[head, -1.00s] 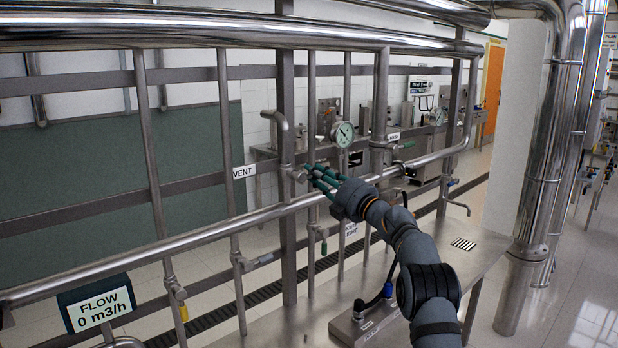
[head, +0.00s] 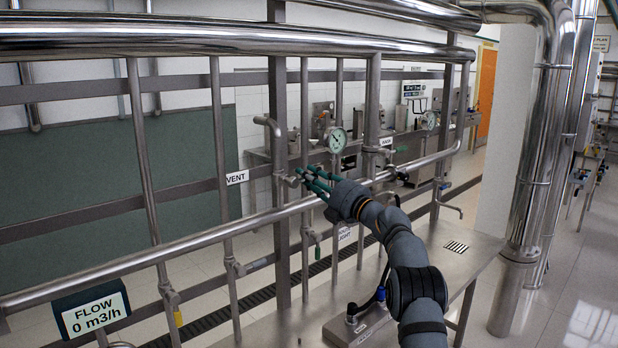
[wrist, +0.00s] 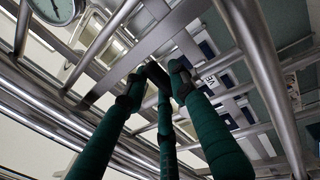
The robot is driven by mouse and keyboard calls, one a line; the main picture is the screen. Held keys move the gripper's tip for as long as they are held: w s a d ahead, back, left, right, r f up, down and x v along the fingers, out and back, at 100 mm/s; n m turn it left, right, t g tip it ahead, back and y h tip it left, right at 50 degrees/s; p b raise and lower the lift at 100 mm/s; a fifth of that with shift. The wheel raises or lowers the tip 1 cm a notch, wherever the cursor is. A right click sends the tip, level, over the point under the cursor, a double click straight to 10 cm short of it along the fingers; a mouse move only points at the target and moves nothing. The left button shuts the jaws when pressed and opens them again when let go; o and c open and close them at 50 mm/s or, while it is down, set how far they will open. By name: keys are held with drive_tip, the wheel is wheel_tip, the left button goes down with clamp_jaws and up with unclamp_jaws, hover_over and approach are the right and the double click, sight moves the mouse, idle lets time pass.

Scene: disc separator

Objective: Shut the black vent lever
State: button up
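The white VENT label (head: 237,177) hangs left of a thick upright post in the head view. A small steel valve fitting (head: 290,180) is on that post, right beside my fingertips. My gripper (head: 308,180) has green fingers pointing left at this fitting. In the wrist view, the fingertips (wrist: 155,86) stand apart around a short dark piece (wrist: 157,73), which looks like the black vent lever. I cannot tell whether they touch it. In the head view, my fingers hide the lever or leave it too small to make out.
A long steel pipe (head: 200,245) runs just below my gripper, with upright pipes around it. A round gauge (head: 336,139) is behind and above. The FLOW display (head: 92,312) is at lower left. A steel bench (head: 470,265) lies under my arm.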

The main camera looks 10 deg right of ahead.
drive_tip(key=o, duration=0.3)
drive_tip(key=v, duration=1.2)
drive_tip(key=shift+w+a, duration=0.1)
drive_tip(key=shift+w, duration=0.05)
idle(0.4)
drive_tip(key=x, duration=1.1)
drive_tip(key=shift+w+a+r, duration=0.1)
drive_tip(key=shift+w+a, duration=0.05)
drive_tip(key=shift+w, duration=0.2)
drive_tip(key=shift+s, duration=0.1)
